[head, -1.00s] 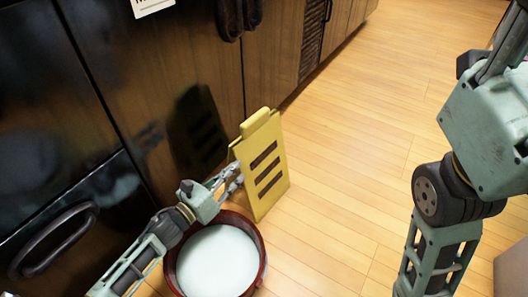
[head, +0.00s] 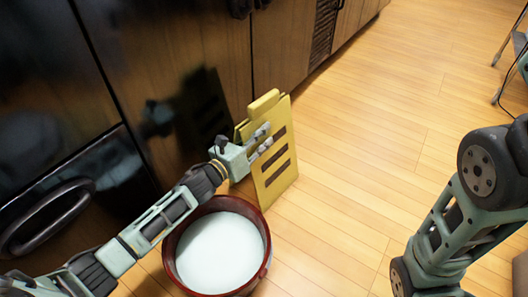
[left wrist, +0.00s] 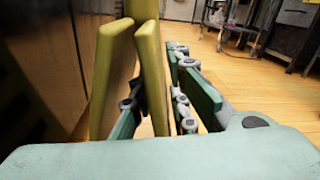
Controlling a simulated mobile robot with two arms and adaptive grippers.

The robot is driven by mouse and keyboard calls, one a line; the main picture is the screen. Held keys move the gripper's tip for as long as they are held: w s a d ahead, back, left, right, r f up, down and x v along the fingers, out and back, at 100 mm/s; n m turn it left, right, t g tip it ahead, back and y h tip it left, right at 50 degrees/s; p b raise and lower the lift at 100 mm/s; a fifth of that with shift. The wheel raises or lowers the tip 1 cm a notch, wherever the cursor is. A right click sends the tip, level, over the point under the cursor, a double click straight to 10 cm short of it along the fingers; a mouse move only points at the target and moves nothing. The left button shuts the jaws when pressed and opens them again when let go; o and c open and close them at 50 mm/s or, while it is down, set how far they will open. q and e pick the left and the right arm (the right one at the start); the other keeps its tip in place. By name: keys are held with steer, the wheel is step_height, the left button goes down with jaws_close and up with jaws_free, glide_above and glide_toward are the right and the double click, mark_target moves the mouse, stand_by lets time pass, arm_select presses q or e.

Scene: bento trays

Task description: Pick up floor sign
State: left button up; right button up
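The yellow floor sign (head: 272,160) stands on the wood floor as a folded two-panel board with dark slots, close to the cabinet front. My left gripper (head: 265,141) is at the upper part of the sign, with its fingers apart. In the left wrist view, the sign's two yellow panels (left wrist: 151,60) stand upright, and the left gripper's fingers (left wrist: 160,100) are open near the right-hand panel. That panel appears to lie between the fingers, but firm contact cannot be told. My right arm shows at the right; its gripper is out of view.
A red bucket (head: 172,262) with white contents stands just in front of the sign, under my left arm. Dark cabinets (head: 150,60) with a handle (head: 48,215) line the left. Floor right of the sign is clear.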

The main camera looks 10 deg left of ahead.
arm_select(q)
steer(key=shift+w+d, duration=0.3)
steer(key=shift+w, duration=0.3)
jaws_close()
steer(key=shift+r, duration=0.15)
